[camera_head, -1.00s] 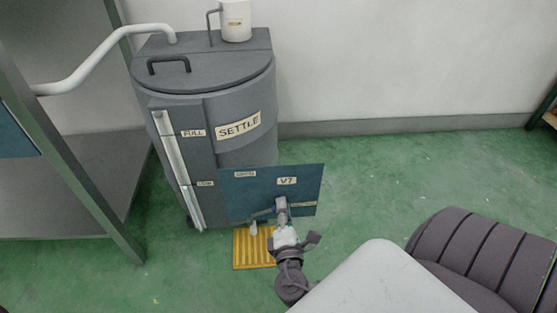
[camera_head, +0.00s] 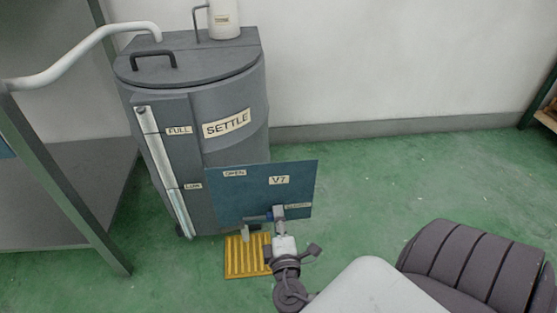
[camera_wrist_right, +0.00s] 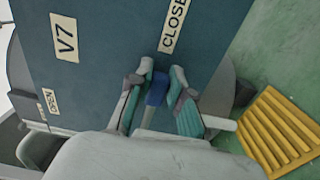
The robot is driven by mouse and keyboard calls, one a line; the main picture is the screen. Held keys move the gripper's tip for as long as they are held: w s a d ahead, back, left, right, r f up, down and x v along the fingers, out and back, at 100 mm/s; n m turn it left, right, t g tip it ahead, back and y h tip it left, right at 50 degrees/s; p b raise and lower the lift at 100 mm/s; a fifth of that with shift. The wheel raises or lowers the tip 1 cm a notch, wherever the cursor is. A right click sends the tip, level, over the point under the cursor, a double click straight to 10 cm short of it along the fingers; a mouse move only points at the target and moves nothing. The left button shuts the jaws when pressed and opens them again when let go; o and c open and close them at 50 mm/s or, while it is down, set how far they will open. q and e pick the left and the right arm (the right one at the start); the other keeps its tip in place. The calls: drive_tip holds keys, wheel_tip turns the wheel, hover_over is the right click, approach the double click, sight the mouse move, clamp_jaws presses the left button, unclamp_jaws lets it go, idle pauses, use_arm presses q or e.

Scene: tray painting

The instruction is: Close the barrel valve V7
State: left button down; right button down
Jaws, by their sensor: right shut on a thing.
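The grey barrel (camera_head: 235,95) marked SETTLE stands by the wall. A blue-green plate (camera_head: 235,195) labelled V7 is at its lower front, with an OPEN label (camera_head: 234,173) at upper left and a CLOSED label (camera_head: 298,206) at lower right. My right gripper (camera_head: 278,212) is in front of the plate. In the right wrist view, its fingers (camera_wrist_right: 160,85) are shut on the blue valve handle (camera_wrist_right: 155,92), which points toward the CLOSED label (camera_wrist_right: 174,25). The handle is mostly hidden in the head view. My left gripper is not in view.
A yellow ribbed grate (camera_head: 245,257) lies on the green floor below the valve spout. A metal shelf frame (camera_head: 62,185) with a white pipe (camera_head: 70,65) stands left. Open floor lies to the right.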

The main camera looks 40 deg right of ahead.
drive_tip(key=c, duration=1)
unclamp_jaws()
drive_tip(key=shift+c, duration=0.2)
wheel_tip(320, 180, up, 10)
drive_tip(key=shift+f, duration=0.1)
